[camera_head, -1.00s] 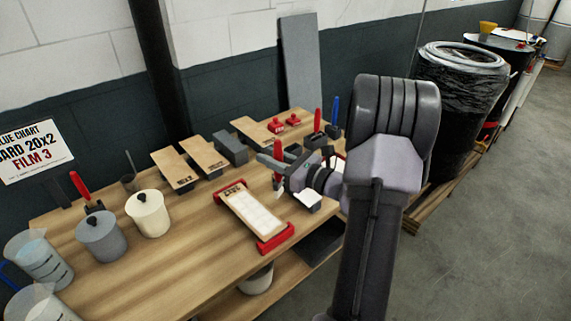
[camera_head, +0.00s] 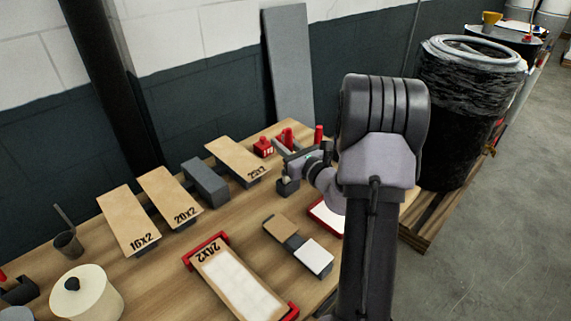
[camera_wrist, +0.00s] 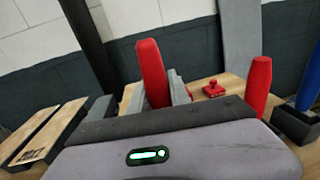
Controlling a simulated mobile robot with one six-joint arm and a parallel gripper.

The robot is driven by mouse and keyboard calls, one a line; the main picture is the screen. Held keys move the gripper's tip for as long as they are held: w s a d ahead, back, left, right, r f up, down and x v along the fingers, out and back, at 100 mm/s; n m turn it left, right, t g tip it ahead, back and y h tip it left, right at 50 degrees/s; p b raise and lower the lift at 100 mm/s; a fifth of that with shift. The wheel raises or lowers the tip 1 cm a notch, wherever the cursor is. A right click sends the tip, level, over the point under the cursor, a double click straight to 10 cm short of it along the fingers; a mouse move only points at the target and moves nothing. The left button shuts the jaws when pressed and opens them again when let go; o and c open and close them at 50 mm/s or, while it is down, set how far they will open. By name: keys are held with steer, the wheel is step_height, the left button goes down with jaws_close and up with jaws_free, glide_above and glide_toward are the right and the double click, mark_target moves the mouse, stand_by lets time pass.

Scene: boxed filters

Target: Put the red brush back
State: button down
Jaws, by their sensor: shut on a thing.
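My gripper (camera_head: 290,158) is shut on the red brush, whose upright red handle (camera_head: 289,135) rises above the jaws at the back of the bench. In the wrist view the same red handle (camera_wrist: 152,72) stands between the grey fingers, leaning slightly left. The brush's lower end is hidden there by my gripper body.
Boards marked 16x2 (camera_head: 128,220), 20x2 (camera_head: 171,197) and 25x2 (camera_head: 238,157) lie along the back, with a grey block (camera_head: 205,182) between. A red-ended frame (camera_head: 207,244) holds a boxed filter in front. A red block (camera_head: 263,147) sits left of my gripper.

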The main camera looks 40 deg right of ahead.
step_height(320, 180, down, 3)
steer(key=shift+f+b, duration=0.2)
steer(key=shift+b, duration=0.3)
steer(key=shift+f, duration=0.2)
steer(key=c, duration=1.2)
jaws_free()
steer(key=shift+r, duration=0.1)
